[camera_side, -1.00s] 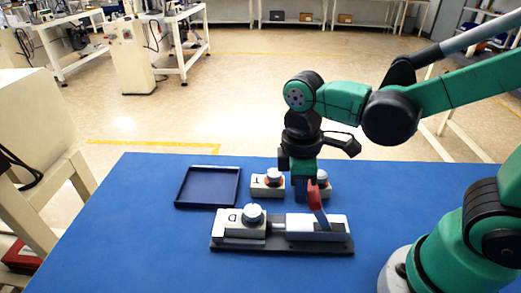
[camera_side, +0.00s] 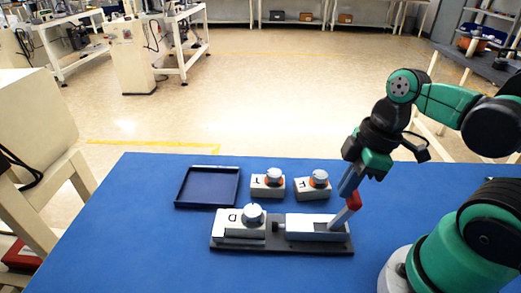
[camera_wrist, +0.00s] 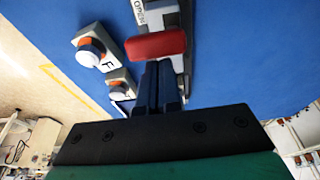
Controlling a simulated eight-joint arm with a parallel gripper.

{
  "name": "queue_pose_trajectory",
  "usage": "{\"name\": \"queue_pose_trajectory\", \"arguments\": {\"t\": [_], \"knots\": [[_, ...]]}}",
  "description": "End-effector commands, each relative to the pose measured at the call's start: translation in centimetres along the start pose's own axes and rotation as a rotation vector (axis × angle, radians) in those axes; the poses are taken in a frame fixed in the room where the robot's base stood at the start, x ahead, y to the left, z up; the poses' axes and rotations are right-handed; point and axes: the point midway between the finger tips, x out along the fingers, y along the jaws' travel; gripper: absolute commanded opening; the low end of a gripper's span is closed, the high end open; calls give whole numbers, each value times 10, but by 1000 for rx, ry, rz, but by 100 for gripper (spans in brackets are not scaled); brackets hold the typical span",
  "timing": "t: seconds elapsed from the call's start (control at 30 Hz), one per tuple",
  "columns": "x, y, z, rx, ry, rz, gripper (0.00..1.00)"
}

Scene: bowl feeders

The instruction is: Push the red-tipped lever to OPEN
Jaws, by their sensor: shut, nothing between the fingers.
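The red-tipped lever (camera_side: 353,202) stands on the right part of a dark base plate (camera_side: 282,246) and leans to the right. My gripper (camera_side: 348,188) is shut and empty, with its fingertips at the upper left of the red tip, touching or very close. In the wrist view the red tip (camera_wrist: 155,45) lies just beyond the closed fingers (camera_wrist: 160,85). A white label reading OPEN (camera_wrist: 140,12) shows beside the lever housing in that view. The lever's housing (camera_side: 308,233) is a white block.
A block marked D (camera_side: 238,228) with a silver knob sits on the plate's left part. Blocks marked T (camera_side: 266,190) and F (camera_side: 311,192) stand behind. An empty dark blue tray (camera_side: 207,188) lies at the back left. The blue table's left front is clear.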

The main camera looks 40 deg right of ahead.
Motion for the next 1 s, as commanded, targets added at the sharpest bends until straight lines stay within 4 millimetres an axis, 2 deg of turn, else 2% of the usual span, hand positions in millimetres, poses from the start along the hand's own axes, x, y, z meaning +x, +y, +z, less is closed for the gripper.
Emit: {"name": "queue_pose_trajectory", "arguments": {"t": [0.4, 1.0], "knots": [[1, 0, 21, 3, -9, -1, 0], [3, -1, 25, 6, -9, -2, 0]]}}
